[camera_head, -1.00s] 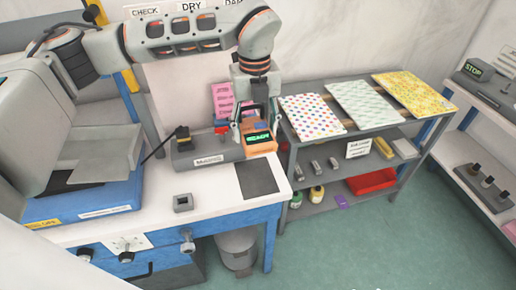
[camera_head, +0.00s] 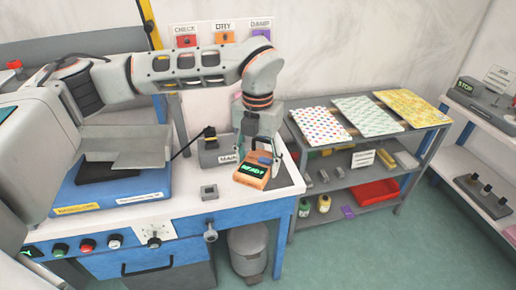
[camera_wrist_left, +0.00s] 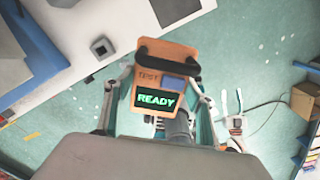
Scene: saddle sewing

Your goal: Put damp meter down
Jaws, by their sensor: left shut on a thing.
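The damp meter (camera_head: 251,177) is an orange block with a dark screen that reads READY in green. In the left wrist view the meter (camera_wrist_left: 162,62) also shows a blue patch, the word TEST and a dark bar across its far end. My left gripper (camera_head: 260,150) is shut on it, one finger along each side, and points down at the right end of the white worktop. The meter covers part of a dark mat (camera_head: 287,176); I cannot tell whether it touches the surface. My right gripper is not in view.
A small grey square block (camera_head: 209,192) stands on the worktop left of the meter. A grey labelled box (camera_head: 215,155) is behind. A shelf rack with patterned sheets (camera_head: 320,125) stands right. A bin (camera_head: 248,250) is below the front edge.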

